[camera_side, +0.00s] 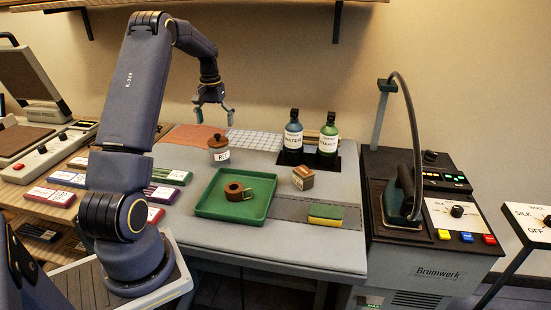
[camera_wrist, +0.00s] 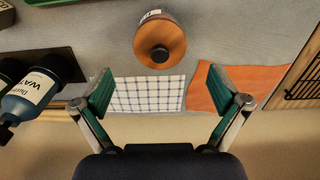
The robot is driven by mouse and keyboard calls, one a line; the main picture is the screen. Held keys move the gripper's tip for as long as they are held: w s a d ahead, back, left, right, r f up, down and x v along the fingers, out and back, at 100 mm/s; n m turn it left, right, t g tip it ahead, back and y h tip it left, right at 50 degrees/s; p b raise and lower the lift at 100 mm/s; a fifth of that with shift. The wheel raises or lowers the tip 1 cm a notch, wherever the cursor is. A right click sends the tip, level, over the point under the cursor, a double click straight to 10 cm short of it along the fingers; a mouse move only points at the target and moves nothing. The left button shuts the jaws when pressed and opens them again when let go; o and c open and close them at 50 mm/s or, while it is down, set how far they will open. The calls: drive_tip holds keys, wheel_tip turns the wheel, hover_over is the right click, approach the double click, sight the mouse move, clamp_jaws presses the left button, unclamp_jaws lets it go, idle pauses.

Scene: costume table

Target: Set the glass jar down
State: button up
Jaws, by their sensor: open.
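The glass jar (camera_side: 219,148) stands upright on the grey table near the back, with a brown wooden lid and a white label. In the wrist view the jar (camera_wrist: 160,40) shows from above, its lid with a dark knob facing me, beyond my fingertips. My gripper (camera_side: 214,118) is above and behind the jar in the side view, apart from it. In the wrist view my gripper (camera_wrist: 160,88) has its two green-padded fingers wide apart with nothing between them.
A checked cloth (camera_side: 258,139) and an orange cloth (camera_side: 190,137) lie at the back. A green tray (camera_side: 205,207) holds a brown roll. Water (camera_side: 293,137) and green (camera_side: 328,140) bottles stand right of the jar. A small wooden block (camera_side: 303,177) and a sponge (camera_side: 325,215) lie on the table.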

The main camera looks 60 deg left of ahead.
drive_tip(key=d+r+m+t, duration=0.1)
drive_tip(key=d+r+m, duration=0.1)
drive_tip(key=d+r, duration=0.45)
drive_tip(key=d+r+m+t+y, duration=0.1)
drive_tip(key=d+r, duration=0.2)
drive_tip(key=d, duration=0.7)
drive_tip(key=d+r+m+t, duration=0.1)
drive_tip(key=d+r+m, duration=0.1)
drive_tip(key=d+r, duration=0.45)
drive_tip(key=s+d+f+m+t+h, duration=0.1)
drive_tip(key=s+d+f+m+t, duration=0.1)
drive_tip(key=s+d, duration=1)
drive_tip(key=d+f+m, duration=0.1)
drive_tip(key=d+m, duration=0.1)
drive_tip(key=d, duration=0.2)
drive_tip(key=shift+s+f+t, duration=0.3)
drive_tip(key=shift+f, duration=0.05)
